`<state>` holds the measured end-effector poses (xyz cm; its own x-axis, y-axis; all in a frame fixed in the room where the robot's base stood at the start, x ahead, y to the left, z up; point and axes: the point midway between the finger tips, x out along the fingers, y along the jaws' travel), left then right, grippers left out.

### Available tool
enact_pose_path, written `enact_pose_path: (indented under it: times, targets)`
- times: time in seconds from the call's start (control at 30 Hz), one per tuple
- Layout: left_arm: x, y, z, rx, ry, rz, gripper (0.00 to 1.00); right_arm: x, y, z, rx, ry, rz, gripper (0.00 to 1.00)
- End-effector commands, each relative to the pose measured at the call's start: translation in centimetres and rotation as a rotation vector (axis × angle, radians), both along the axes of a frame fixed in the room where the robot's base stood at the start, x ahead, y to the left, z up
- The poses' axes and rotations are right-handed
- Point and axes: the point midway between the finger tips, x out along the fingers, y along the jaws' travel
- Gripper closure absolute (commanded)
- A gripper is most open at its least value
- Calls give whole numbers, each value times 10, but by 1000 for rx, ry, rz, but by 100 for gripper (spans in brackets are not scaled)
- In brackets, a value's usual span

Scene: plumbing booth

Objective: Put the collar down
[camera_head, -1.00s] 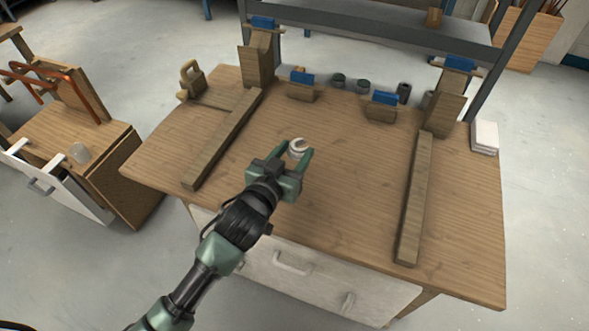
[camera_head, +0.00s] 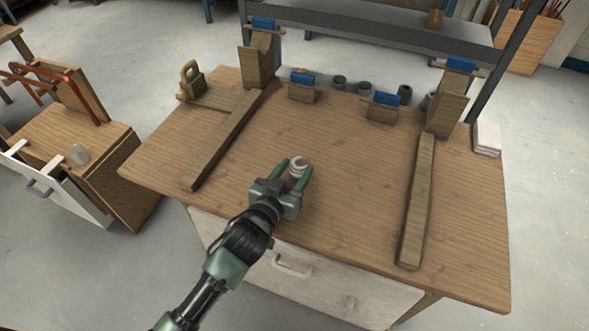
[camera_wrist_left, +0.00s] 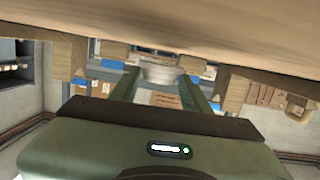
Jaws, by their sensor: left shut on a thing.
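The collar (camera_head: 298,168) is a small whitish ring-shaped piece. My left gripper (camera_head: 296,174) is shut on it, with one green finger on each side, over the front middle of the wooden workbench (camera_head: 330,150). In the left wrist view the collar (camera_wrist_left: 160,74) shows pale between the two fingers (camera_wrist_left: 160,88), close to the bench top (camera_wrist_left: 200,30). I cannot tell whether the collar touches the bench. My right gripper is in neither view.
Two long wooden bars (camera_head: 222,142) and (camera_head: 418,200) lie left and right on the bench. Blue-topped wooden blocks (camera_head: 302,88) and several dark cylinders (camera_head: 364,88) stand at the back. White stacked pieces (camera_head: 486,138) sit at the right edge. The bench middle is clear.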

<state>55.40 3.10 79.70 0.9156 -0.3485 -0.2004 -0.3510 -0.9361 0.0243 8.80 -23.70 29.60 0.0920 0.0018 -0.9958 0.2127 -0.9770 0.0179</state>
Motion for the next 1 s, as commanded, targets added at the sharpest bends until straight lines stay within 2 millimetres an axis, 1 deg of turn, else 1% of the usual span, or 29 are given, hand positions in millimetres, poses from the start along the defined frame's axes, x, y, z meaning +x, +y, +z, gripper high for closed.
enact_pose_path:
  times: [0.17, 0.27, 0.3, 0.37, 0.67, 0.77, 0.83, 0.9, 1.0]
  targets:
    - [0, 0, -6, 0, 1, 1, 100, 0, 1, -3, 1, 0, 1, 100]
    - [0, 0, -6, -1, 0, 1, 100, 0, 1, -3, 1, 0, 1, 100]
    - [0, 0, -6, 0, 1, 1, 45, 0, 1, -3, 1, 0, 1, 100]
    - [0, 0, -6, 0, 1, 1, 29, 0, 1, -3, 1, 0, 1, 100]
    - [0, 0, -5, 0, 0, 0, 29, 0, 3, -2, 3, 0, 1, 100]
    - [0, 0, 1, 1, -1, 0, 29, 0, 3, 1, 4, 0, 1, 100]
    - [0, 0, 11, 0, -1, -1, 29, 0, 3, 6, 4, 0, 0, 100]
    - [-12, 4, 7, -1, 5, 1, 29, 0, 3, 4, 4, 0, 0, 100]
    - [-33, 12, 12, 0, 4, 0, 29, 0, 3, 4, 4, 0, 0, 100]
